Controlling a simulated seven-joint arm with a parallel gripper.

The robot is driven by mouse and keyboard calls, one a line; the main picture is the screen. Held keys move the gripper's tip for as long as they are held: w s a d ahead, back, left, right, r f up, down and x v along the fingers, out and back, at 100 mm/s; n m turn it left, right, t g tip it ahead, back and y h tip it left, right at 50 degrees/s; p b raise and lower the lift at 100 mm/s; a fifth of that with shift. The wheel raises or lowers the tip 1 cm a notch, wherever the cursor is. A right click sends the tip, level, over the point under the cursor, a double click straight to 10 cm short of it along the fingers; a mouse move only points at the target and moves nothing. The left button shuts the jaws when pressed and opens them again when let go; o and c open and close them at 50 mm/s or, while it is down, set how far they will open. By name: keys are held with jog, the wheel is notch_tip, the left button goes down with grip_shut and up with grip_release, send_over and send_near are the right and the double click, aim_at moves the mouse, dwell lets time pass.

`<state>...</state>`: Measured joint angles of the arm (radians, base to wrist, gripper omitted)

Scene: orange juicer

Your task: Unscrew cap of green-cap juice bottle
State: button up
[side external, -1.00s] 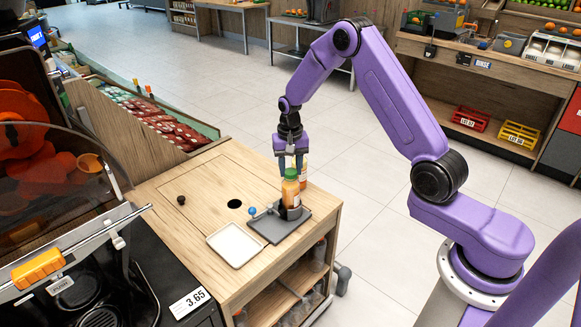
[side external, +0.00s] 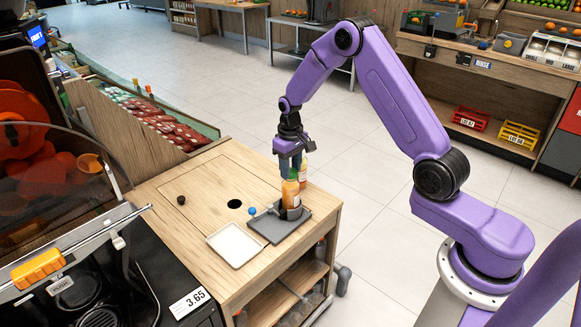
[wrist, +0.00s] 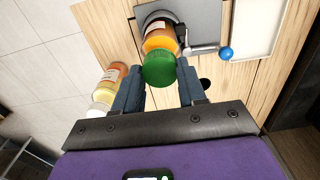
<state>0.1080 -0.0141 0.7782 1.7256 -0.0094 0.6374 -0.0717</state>
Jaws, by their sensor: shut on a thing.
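The green-cap juice bottle (side external: 290,192) stands upright in a dark clamp (side external: 283,212) on a grey plate (side external: 280,229). In the wrist view its orange body (wrist: 158,36) sits beyond the green cap (wrist: 158,69), which faces the camera. My gripper (side external: 293,168) is above the bottle. In the wrist view its two dark fingers (wrist: 160,82) stand on either side of the cap and are shut on it. In the side view the fingers hide much of the cap.
A second orange bottle (wrist: 113,78) with a pale cap stands close beside my left finger. The clamp's lever ends in a blue ball (wrist: 226,53). A white tray (side external: 235,245) lies left of the plate. A round hole (side external: 234,204) and small dark knob (side external: 181,200) are on the wooden top.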

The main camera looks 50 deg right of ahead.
jog(key=shift+r, duration=1.2)
jog(key=shift+r, duration=1.9)
jog(key=s+a+f+n, duration=0.2)
jog(key=s+a+f, duration=0.25)
jog(key=a, duration=0.35)
jog(key=s+a+f+n, duration=0.2)
jog(key=s+a+f, duration=0.25)
jog(key=a, duration=0.35)
send_over(235, 241)
jog(key=f, duration=0.9)
jog(key=shift+s+f, duration=0.25)
jog(key=shift+f, duration=0.15)
jog(key=shift+w+f, duration=0.25)
jog(key=shift+f, duration=1.5)
